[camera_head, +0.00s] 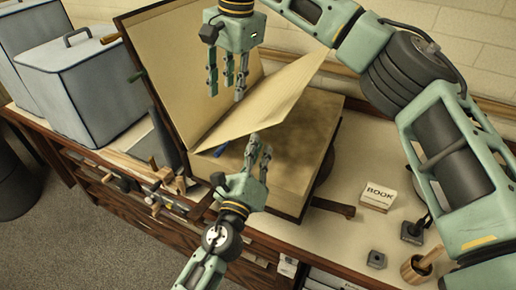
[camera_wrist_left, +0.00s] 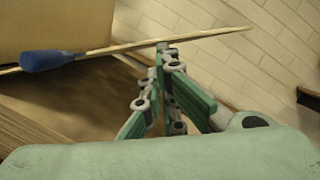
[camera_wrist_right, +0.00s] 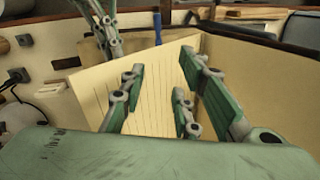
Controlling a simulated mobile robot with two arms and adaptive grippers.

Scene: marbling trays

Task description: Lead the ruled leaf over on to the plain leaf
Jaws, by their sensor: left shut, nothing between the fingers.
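The ruled leaf (camera_head: 275,98) stands part-way up from the open book, its free corner to the upper right. Its faint lines show in the right wrist view (camera_wrist_right: 150,95). The bare plain leaf (camera_head: 165,65) lies against the raised left cover and is at the right in the right wrist view (camera_wrist_right: 255,85). My left gripper (camera_head: 259,145) is shut and empty at the ruled leaf's lower edge; the leaf shows edge-on by its fingertips (camera_wrist_left: 165,48), and I cannot tell if they touch. My right gripper (camera_head: 228,90) is open and empty between the two leaves.
A blue-handled tool (camera_wrist_left: 50,60) lies by the fold. The book's right side is a brownish page (camera_head: 305,150). A BOOK card (camera_head: 378,196), a small dark block (camera_head: 376,259) and a wooden pot (camera_head: 415,268) stand on the right. Grey-blue boxes (camera_head: 85,95) stand at left.

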